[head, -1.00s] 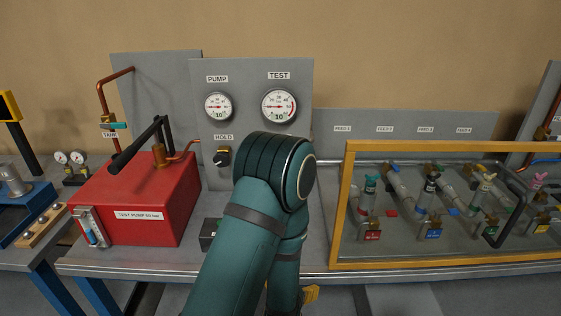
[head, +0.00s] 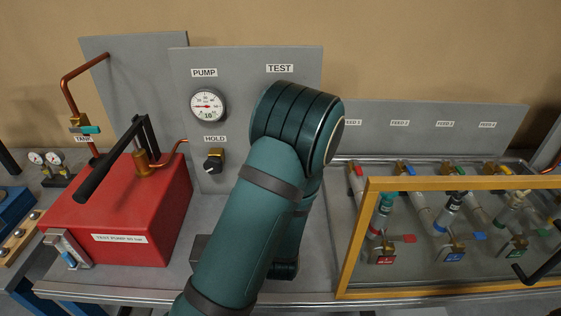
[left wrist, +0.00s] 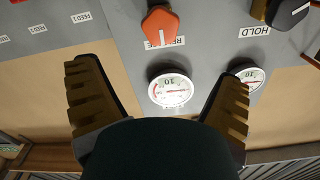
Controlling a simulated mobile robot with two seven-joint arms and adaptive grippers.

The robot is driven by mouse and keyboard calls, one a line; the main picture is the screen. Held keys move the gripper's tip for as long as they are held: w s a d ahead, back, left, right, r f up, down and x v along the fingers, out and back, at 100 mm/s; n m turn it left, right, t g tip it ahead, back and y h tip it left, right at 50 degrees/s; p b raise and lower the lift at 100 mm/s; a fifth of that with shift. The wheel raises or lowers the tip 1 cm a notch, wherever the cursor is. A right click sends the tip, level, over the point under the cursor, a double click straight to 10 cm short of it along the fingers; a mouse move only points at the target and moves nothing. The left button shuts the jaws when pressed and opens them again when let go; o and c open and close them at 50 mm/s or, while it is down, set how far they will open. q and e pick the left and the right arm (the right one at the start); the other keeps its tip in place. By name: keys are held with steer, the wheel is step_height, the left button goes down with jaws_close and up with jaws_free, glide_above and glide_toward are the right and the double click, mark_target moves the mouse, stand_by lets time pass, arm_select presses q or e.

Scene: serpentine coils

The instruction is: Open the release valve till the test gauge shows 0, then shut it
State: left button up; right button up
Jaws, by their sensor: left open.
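The orange release valve handle (left wrist: 160,26) shows at the top of the left wrist view, beside its partly covered label. The white test gauge (left wrist: 170,88) is below it there; its needle is too small to read surely. In the head view my arm hides the test gauge and the release valve; only the TEST label (head: 279,68) shows. My left gripper (left wrist: 160,70) is open and empty, its two fingers spread in front of the panel, with the handle beyond the fingertips.
The pump gauge (head: 208,105) and black hold knob (head: 213,162) are on the grey panel (head: 235,62). A red test pump (head: 125,215) with a black lever stands at left. A yellow frame (head: 450,184) surrounds several valves on the right.

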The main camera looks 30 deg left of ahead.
arm_select(q)
steer(key=p+x, duration=0.1)
steer(key=x, duration=1.1)
steer(key=shift+w+a, duration=0.1)
steer(key=shift+w, duration=0.2)
steer(key=shift+f, duration=0.1)
steer(key=c, duration=1.2)
